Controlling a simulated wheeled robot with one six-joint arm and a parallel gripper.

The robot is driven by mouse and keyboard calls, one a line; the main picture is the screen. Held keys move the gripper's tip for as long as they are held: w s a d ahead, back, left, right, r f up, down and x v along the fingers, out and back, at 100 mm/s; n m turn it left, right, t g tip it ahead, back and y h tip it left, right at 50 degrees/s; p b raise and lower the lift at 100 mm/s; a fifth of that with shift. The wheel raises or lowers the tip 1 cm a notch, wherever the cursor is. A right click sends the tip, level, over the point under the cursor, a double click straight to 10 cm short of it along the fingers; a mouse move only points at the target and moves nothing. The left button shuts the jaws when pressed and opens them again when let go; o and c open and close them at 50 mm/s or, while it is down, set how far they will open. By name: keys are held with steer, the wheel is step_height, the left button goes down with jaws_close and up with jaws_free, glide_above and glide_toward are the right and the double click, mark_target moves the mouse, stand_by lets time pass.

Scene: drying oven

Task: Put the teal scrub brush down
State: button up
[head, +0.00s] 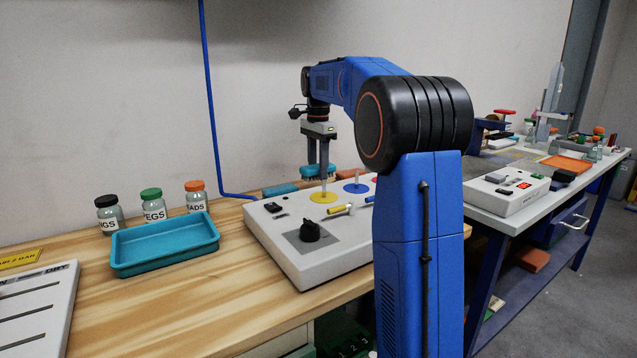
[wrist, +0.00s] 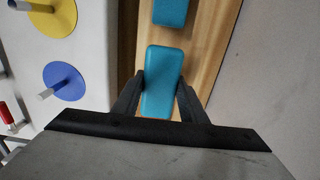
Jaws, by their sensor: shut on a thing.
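The teal scrub brush (head: 322,173) is in my gripper (head: 318,162), held above the back edge of the white panel in the head view. Its bristles hang downward. In the wrist view the brush (wrist: 162,72) shows its smooth teal back between the two fingers of my gripper (wrist: 160,88), which are shut on its sides. Wooden bench top lies below and around it. A gap below the brush cannot be measured in the wrist view.
A second teal block (head: 280,189) lies on the bench behind the white panel (head: 305,262); it also shows in the wrist view (wrist: 170,10). The panel carries a yellow disc (head: 323,197) and a blue disc (head: 356,188) with pegs. A teal tray (head: 165,245) and labelled jars stand left.

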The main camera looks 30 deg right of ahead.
mark_target(317, 166)
steer(key=shift+f, duration=2.2)
steer(key=o, duration=1.2)
steer(key=shift+f, duration=0.1)
step_height(317, 166, up, 12)
steer(key=shift+s+a, duration=0.1)
steer(key=shift+a, duration=0.05)
